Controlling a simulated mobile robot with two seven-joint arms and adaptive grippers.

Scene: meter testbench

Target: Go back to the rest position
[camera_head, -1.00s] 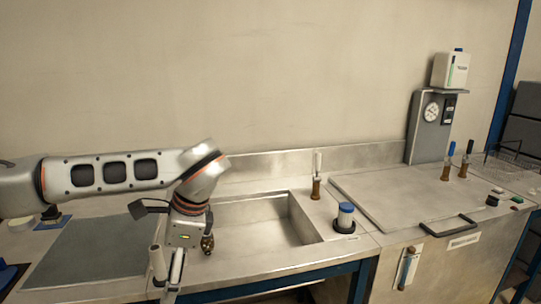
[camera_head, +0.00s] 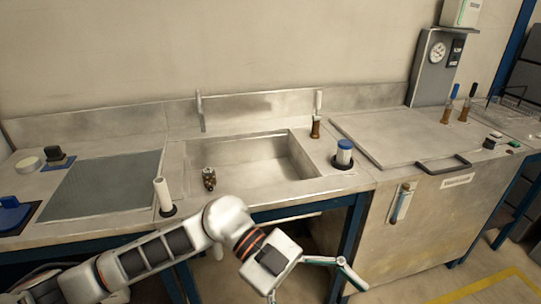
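My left arm comes in from the lower left and reaches in front of the bench. My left gripper (camera_head: 316,284) is beyond the bench's front edge, low in the picture. Its fingers are spread apart, with one pointing right and one pointing down, and nothing shows between them. The lower finger is partly cut off by the picture's bottom edge. My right gripper is not in view.
A metal bench has a sink (camera_head: 262,162) with a small dark brass piece (camera_head: 209,179) at its left. A white cylinder (camera_head: 163,195) stands beside the sink, and a blue-capped container (camera_head: 343,154) at its right. A grey mat (camera_head: 105,186) lies left. Floor shows at lower right.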

